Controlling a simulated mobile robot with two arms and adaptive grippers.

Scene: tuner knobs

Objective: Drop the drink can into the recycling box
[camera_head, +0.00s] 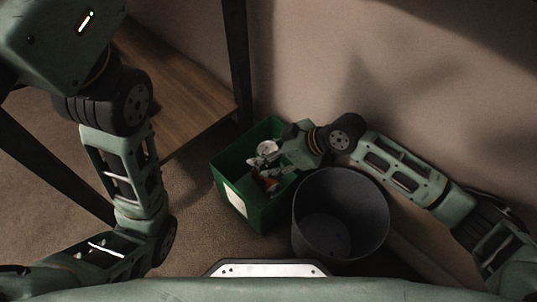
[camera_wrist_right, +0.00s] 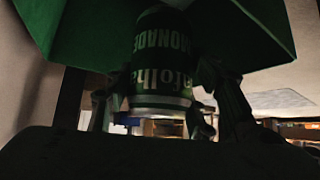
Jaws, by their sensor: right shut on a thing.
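The green recycling box (camera_head: 243,217) stands on the floor left of a dark bin, its open top facing up and a white label on its front. My right gripper (camera_head: 268,161) is over and partly inside the box opening. In the right wrist view, my right gripper (camera_wrist_right: 158,102) is shut on the drink can (camera_wrist_right: 160,62), a dark green can with pale lettering, one finger on each side. Green box walls (camera_wrist_right: 262,30) show on both sides of the can. The can's contact with the box floor cannot be seen. My left gripper is out of view.
A dark grey round bin (camera_head: 341,235) stands right beside the box. A small reddish-orange thing (camera_head: 270,184) shows inside the box; what it is cannot be told. A wooden shelf (camera_head: 180,90) with dark posts is at the left, and a wall rises behind.

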